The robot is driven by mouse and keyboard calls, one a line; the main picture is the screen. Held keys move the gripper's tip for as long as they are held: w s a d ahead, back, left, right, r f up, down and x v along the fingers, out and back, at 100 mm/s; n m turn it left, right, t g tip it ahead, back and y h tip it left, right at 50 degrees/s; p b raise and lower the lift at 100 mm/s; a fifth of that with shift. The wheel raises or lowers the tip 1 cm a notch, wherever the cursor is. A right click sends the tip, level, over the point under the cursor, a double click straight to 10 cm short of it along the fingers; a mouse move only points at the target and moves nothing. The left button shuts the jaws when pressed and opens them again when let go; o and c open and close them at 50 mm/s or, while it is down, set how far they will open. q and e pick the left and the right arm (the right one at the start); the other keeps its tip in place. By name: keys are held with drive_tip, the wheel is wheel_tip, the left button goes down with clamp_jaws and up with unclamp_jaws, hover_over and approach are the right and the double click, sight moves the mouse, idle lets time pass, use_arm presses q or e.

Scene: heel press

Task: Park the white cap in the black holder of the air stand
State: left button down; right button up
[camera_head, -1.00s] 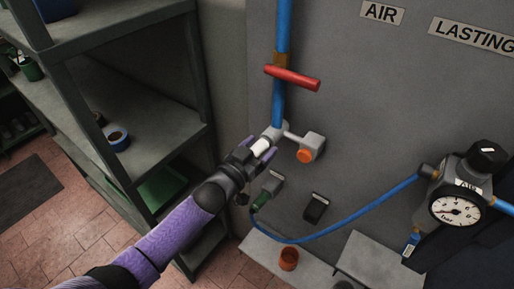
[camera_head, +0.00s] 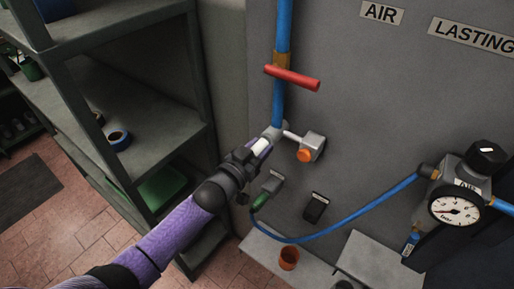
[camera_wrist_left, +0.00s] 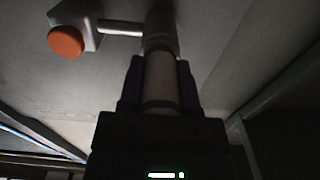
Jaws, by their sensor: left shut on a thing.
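The white cap (camera_head: 262,146) sits at the lower end of the blue pipe, by the grey fitting. My left gripper (camera_head: 263,148) is shut on it, with one finger on each side. In the left wrist view the pale cap (camera_wrist_left: 159,80) is between the dark fingers, in line with the pipe end above it. Whether cap and pipe end touch is hard to tell. The black holder (camera_head: 316,207) is on the grey panel, below and right of the gripper, and looks empty. My right gripper is not in view.
An orange button (camera_head: 304,155) on a grey box is just right of the gripper. A red lever (camera_head: 292,78) crosses the blue pipe (camera_head: 283,30) above. A blue hose (camera_head: 350,222) curves below the holder to the gauge (camera_head: 456,209). Shelving (camera_head: 150,110) stands left.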

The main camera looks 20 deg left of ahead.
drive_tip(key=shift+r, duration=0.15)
use_arm(q)
drive_tip(key=shift+s, duration=0.15)
drive_tip(key=shift+p+v, duration=1.85)
drive_tip(key=shift+v, duration=0.95)
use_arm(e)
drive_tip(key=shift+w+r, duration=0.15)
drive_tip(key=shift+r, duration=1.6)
use_arm(q)
drive_tip(key=s+d+f+b, duration=0.2)
drive_tip(key=d+f+b, duration=0.5)
drive_tip(key=f, duration=0.5)
drive_tip(key=s+d+f+b, duration=0.3)
drive_tip(key=d+f+b, duration=0.3)
drive_tip(key=f+b, duration=0.6)
drive_tip(key=shift+s+d, duration=0.3)
drive_tip(key=shift+d, duration=0.1)
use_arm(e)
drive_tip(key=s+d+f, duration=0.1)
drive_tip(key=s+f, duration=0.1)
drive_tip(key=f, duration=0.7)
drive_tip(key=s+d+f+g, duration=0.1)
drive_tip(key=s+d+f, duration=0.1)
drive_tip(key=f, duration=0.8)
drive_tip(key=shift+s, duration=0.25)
